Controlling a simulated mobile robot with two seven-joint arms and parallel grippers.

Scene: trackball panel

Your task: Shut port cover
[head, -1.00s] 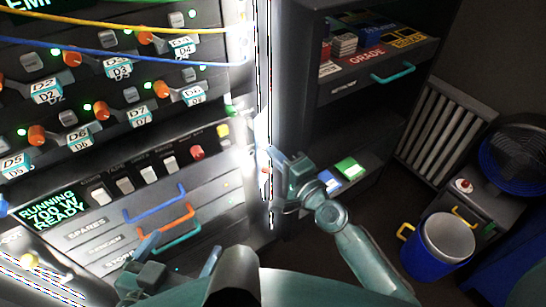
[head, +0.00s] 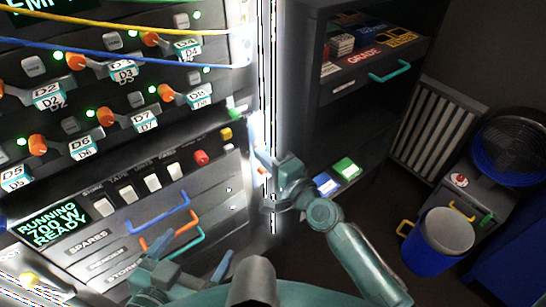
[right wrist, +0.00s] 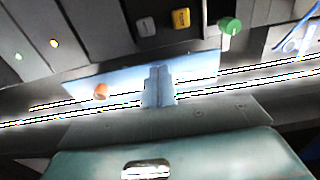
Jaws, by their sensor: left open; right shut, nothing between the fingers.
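A pale blue-white plate with an orange knob, which looks like the port cover (head: 256,136), stands out from the right edge of the rack, seen nearly edge-on in the head view. In the right wrist view the cover (right wrist: 197,69) spans behind my fingers, its orange knob to their left. My right gripper (head: 264,163) is shut and empty, its fingertips at the cover's right side; it also shows in the right wrist view (right wrist: 158,82). I cannot tell whether they touch. The port itself is hidden. My left gripper (head: 188,262) is open and empty, low before the drawers.
Green (head: 235,113) and yellow (head: 226,133) knobs sit on the rack by the cover. Drawers with blue and orange handles (head: 170,224) are below. Blue and yellow cables cross the top. A dark shelf unit (head: 345,120) stands right, with a blue bin (head: 432,262) beyond.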

